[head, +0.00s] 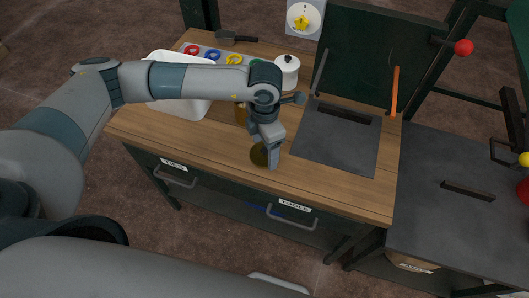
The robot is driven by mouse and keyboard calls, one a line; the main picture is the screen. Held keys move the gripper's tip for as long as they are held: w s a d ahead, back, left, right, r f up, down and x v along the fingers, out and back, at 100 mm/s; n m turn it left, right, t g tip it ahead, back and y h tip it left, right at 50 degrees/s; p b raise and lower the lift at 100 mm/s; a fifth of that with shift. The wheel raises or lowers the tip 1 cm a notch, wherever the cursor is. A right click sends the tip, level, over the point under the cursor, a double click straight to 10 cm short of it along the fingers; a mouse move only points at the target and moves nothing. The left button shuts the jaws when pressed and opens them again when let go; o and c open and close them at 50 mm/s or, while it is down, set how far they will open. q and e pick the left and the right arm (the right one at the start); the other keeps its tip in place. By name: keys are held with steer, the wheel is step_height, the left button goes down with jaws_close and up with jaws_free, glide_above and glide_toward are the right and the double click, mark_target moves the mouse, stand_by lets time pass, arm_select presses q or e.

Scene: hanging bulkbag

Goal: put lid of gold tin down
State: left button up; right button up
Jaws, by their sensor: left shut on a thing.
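My left gripper (269,161) points down over the front middle of the wooden worktop and is shut on the lid of the gold tin. The lid (257,155) is a small dark gold disc, partly hidden by the fingers. It is low, close to the wood; I cannot tell whether it touches. The gold tin (240,114) stands behind it on the worktop, mostly hidden by my left wrist. My right gripper is not in view.
A white bin (190,107) stands at the left, partly behind my arm. A white pot with a black knob (287,71) stands behind the wrist. A dark plate (338,142) with a slot lies at the right. The wooden worktop's (215,150) front strip is clear.

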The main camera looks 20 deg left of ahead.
mark_target(265, 149)
arm_select(q)
step_height(265, 149, down, 3)
steer(key=shift+r+p, duration=0.1)
steer(key=shift+p, duration=0.6)
steer(key=shift+f, duration=0.35)
steer(key=shift+f, duration=0.1)
steer(key=shift+f+b, duration=0.1)
steer(key=shift+b, duration=0.2)
steer(key=o, duration=1)
steer(key=shift+o, duration=0.2)
steer(key=shift+r+p, duration=0.3)
steer(key=shift+r, duration=0.05)
